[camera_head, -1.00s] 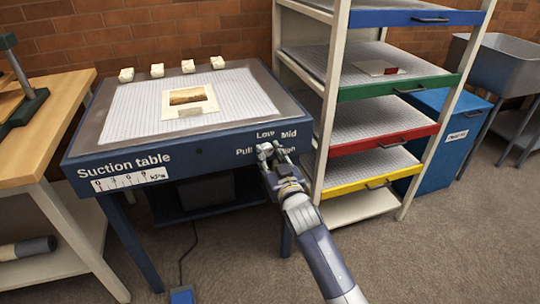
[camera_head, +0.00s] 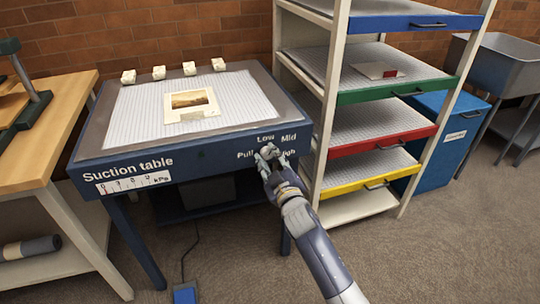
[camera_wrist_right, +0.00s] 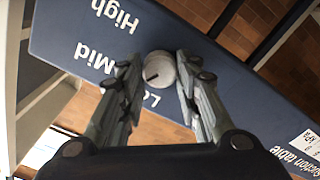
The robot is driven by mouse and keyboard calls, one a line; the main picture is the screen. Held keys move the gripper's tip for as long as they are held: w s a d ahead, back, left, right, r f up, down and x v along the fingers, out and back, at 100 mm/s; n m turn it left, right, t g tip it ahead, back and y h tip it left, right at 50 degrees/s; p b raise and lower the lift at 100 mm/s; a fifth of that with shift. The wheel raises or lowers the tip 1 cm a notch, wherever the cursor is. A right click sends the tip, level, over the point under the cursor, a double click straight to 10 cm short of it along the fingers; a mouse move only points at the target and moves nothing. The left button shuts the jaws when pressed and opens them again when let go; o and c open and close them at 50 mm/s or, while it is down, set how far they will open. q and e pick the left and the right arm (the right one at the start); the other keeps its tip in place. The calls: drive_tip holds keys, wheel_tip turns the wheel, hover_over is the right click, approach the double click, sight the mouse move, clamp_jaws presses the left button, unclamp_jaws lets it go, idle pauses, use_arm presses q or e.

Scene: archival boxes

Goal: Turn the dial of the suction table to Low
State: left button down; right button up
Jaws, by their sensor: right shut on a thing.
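The suction table (camera_head: 90,135) stands at the left centre, its dark blue front marked Pull, Low, Mid and High. A dark mark on the dial points toward the side between the Mid and Low labels; exactly which is hard to tell. Part of the Low label is hidden by a finger. My left gripper is out of view.
A picture sheet (camera_head: 191,103) lies on the table top, with several small white blocks behind it. A rack with coloured drawers (camera_head: 385,138) stands close at the right of the table. A wooden bench (camera_head: 40,150) is at the left, and a pedal (camera_head: 185,293) lies on the floor.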

drive_tip(key=n, duration=0.2)
drive_tip(key=shift+n, duration=0.3)
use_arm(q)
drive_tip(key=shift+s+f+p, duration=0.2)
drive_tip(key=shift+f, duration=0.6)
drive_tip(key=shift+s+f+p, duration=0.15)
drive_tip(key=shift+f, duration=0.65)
use_arm(e)
drive_tip(key=shift+f+n, duration=0.1)
drive_tip(key=shift+n, duration=1.2)
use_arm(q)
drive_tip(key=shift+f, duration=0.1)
use_arm(e)
drive_tip(key=o, duration=1.1)
drive_tip(key=shift+c, duration=0.2)
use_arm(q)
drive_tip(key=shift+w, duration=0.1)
use_arm(e)
drive_tip(key=shift+s, duration=0.1)
drive_tip(key=v, duration=1.2)
